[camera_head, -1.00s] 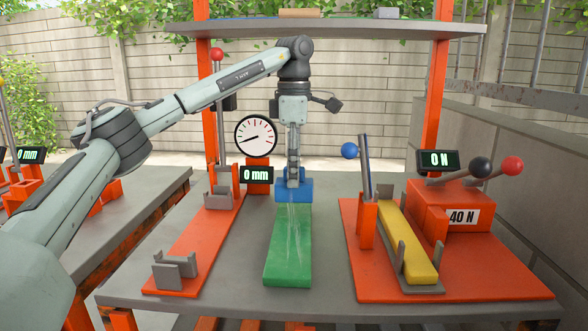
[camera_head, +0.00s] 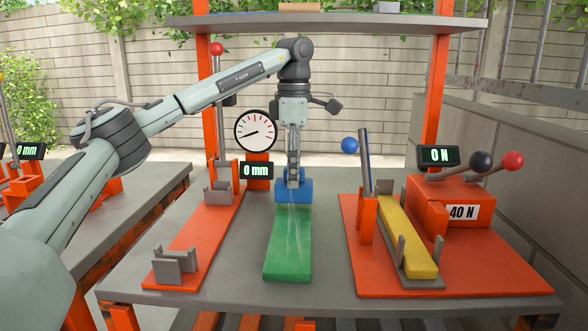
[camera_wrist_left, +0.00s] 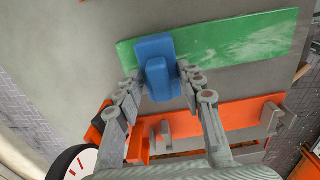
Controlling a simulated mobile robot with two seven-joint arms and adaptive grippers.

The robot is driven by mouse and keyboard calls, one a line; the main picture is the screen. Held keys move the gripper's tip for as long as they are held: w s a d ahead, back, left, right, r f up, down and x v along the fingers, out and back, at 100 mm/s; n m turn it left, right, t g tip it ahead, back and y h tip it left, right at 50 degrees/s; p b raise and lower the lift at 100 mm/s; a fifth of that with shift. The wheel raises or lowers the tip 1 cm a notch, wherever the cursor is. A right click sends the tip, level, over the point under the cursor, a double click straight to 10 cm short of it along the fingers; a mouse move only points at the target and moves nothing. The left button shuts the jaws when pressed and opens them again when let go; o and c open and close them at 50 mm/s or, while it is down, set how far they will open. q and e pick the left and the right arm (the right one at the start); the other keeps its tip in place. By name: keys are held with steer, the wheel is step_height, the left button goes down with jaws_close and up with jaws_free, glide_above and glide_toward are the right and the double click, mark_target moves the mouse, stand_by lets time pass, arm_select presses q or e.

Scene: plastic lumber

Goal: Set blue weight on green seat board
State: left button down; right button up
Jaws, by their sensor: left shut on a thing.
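The blue weight (camera_head: 294,190) is at the far end of the green seat board (camera_head: 288,248), which lies flat on the grey table. My left gripper (camera_head: 293,181) points down from above and is shut on the weight's upper part. In the left wrist view, the gripper (camera_wrist_left: 160,85) has its fingers on both sides of the blue weight (camera_wrist_left: 156,62), and the weight overlaps one end of the green board (camera_wrist_left: 220,42). I cannot tell whether the weight rests on the board or is just above it. My right gripper is not in view.
Left of the board is an orange base with grey brackets (camera_head: 175,266), a dial gauge (camera_head: 256,133) and a "0 mm" display (camera_head: 257,171). To the right, a yellow board (camera_head: 405,240) sits in an orange press (camera_head: 455,208) with levers. A shelf (camera_head: 340,27) spans above.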

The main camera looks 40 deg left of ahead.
arm_select(q)
steer(key=shift+f, duration=0.6)
stand_by(0.3)
steer(key=c, duration=1)
jaws_free()
steer(key=shift+o, duration=0.8)
steer(key=shift+f, duration=0.3)
steer(key=o, duration=0.4)
steer(key=shift+r, duration=0.1)
